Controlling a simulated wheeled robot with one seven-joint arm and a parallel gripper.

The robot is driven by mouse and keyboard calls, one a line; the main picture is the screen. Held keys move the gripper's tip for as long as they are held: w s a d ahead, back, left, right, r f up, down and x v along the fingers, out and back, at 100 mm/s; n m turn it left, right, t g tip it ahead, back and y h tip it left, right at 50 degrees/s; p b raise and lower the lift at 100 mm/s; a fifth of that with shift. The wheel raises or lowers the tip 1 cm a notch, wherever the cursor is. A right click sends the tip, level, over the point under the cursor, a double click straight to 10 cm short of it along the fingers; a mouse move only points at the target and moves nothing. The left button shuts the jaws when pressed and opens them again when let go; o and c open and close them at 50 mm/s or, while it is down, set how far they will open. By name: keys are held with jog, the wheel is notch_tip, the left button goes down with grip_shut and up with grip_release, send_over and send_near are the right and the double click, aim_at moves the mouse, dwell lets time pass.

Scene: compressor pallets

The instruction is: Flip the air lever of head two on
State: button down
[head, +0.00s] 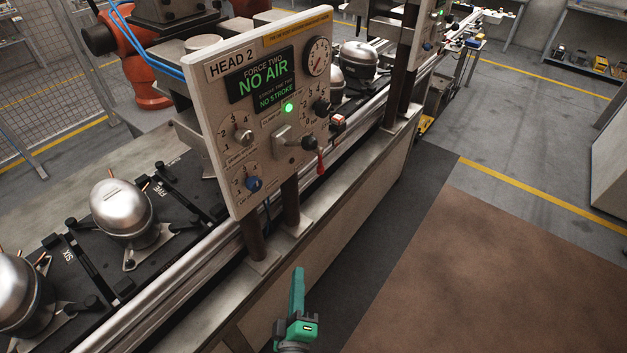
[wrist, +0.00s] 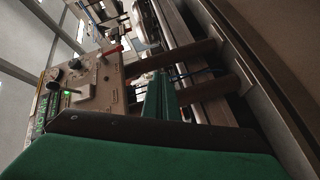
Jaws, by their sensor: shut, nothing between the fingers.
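The HEAD 2 panel (head: 240,195) stands upright on posts beside the conveyor. Its display (head: 262,80) reads "FORCE TWO NO AIR" and "NO STROKE". A red-handled lever (head: 320,160) points down at the panel's lower right edge; I take it for the air lever. Its red handle also shows in the wrist view (wrist: 114,50). A black-knobbed lever (head: 309,143) sits left of it on a grey plate. My green gripper (head: 298,270) is shut and empty, below and in front of the panel, clear of the lever. Its fingers show in the wrist view (wrist: 157,82).
A green lamp (head: 288,107), a gauge (head: 318,56), a blue knob (head: 253,184) and other knobs crowd the panel. A red button box (head: 338,122) is just right of it. Silver compressors (head: 122,208) sit on black pallets. The floor at right (head: 520,260) is clear.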

jog(key=w+a+r+n+t+h, duration=0.1)
jog(key=w+r+n, duration=0.3)
jog(key=w+r, duration=0.6)
jog(key=shift+h, duration=0.7)
jog(key=shift+w, duration=0.1)
send_near(320, 162)
jog(key=w+a+f, duration=0.3)
jog(key=w+a, duration=0.1)
jog(key=shift+w+d+r, duration=0.1)
jog(key=shift+w+d, duration=0.45)
jog(key=shift+d, duration=0.3)
jog(key=shift+w+d+r, duration=0.1)
jog(key=shift+w+d, duration=0.4)
jog(key=shift+d, duration=0.4)
jog(key=shift+f, duration=0.1)
